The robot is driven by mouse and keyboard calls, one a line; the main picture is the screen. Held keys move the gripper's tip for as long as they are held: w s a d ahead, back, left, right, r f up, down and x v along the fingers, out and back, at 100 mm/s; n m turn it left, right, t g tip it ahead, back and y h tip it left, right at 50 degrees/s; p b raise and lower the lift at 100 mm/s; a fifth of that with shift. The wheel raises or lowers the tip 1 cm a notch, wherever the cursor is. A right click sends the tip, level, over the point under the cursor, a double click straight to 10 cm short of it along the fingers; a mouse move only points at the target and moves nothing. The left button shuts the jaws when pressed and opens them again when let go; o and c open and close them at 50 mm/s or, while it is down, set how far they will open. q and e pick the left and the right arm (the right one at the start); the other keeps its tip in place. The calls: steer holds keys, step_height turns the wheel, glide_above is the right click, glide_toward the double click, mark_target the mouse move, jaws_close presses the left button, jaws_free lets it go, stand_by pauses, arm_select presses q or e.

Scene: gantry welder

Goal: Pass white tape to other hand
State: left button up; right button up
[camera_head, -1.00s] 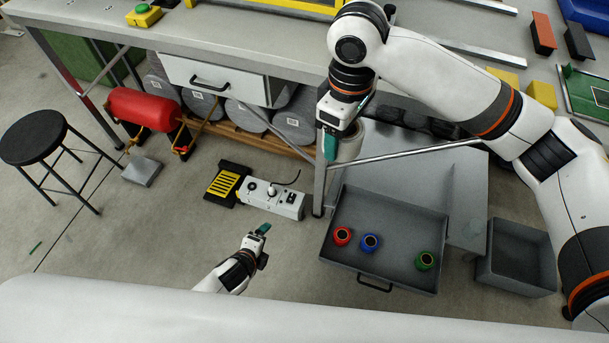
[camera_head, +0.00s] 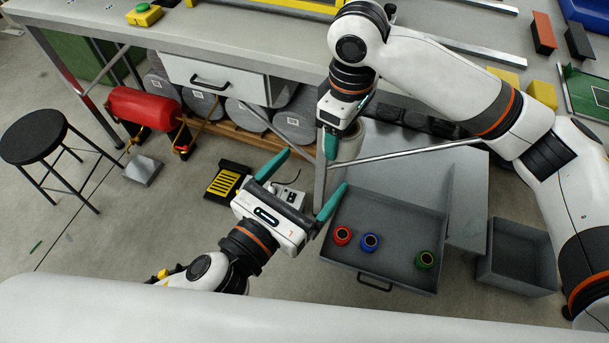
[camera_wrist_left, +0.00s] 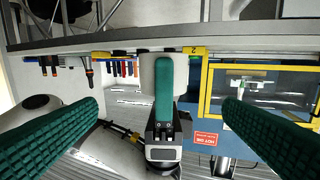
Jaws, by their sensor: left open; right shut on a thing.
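The white tape (camera_head: 351,146) is a pale roll held off the floor in front of the table, partly hidden by my right gripper. My right gripper (camera_head: 334,142) points down and is shut on it. In the left wrist view the white tape (camera_wrist_left: 148,76) sits at upper centre, with one green finger of my right gripper (camera_wrist_left: 165,88) across its face. My left gripper (camera_head: 306,178) is open and empty, below and left of the tape, its fingers pointing up toward it. In the left wrist view the fingers of my left gripper (camera_wrist_left: 158,108) stand wide, either side of the tape, apart from it.
An open grey drawer (camera_head: 345,262) below holds a red roll (camera_head: 342,236), a blue roll (camera_head: 370,242) and a green roll (camera_head: 426,260). A table leg (camera_head: 319,190) stands close to both grippers. A black stool (camera_head: 33,143) is at far left.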

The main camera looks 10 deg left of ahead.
arm_select(q)
steer(key=x, duration=1.1)
steer(key=shift+w+d, duration=0.2)
steer(key=shift+w, duration=0.15)
steer(key=shift+c, duration=0.5)
steer(key=c, duration=0.9)
steer(key=shift+s+d, duration=0.1)
steer(key=shift+c, duration=0.7)
arm_select(e)
steer(key=o, duration=0.7)
steer(key=shift+c, duration=0.2)
steer(key=o, duration=0.5)
steer(key=shift+r, duration=0.1)
